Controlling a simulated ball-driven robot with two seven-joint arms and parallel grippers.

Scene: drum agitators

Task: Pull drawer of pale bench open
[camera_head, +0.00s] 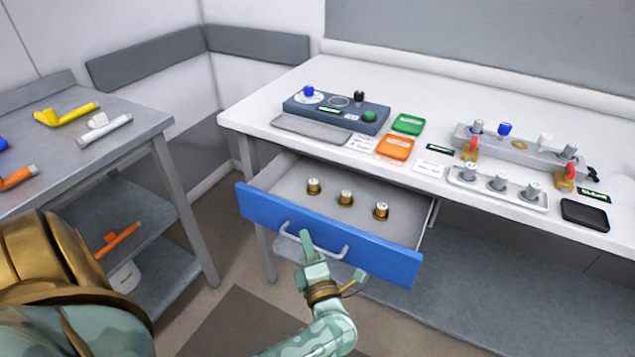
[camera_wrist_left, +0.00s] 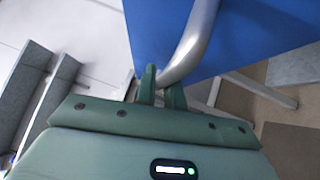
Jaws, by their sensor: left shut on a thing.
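The drawer of the pale bench stands open, with its blue front (camera_head: 375,254) pulled out from under the white bench top (camera_head: 270,92). My left gripper (camera_head: 304,244) is at the left part of the silver drawer handle (camera_head: 330,252). In the left wrist view its fingers (camera_wrist_left: 160,85) are shut on the handle (camera_wrist_left: 190,45), in front of the blue drawer front (camera_wrist_left: 240,30). My right gripper does not show.
A grey side table (camera_head: 75,160) with yellow, white and orange tools stands at the left. The bench top carries a dark device (camera_head: 335,112), green and orange boxes (camera_head: 396,147), and a rack of knobs (camera_head: 498,185).

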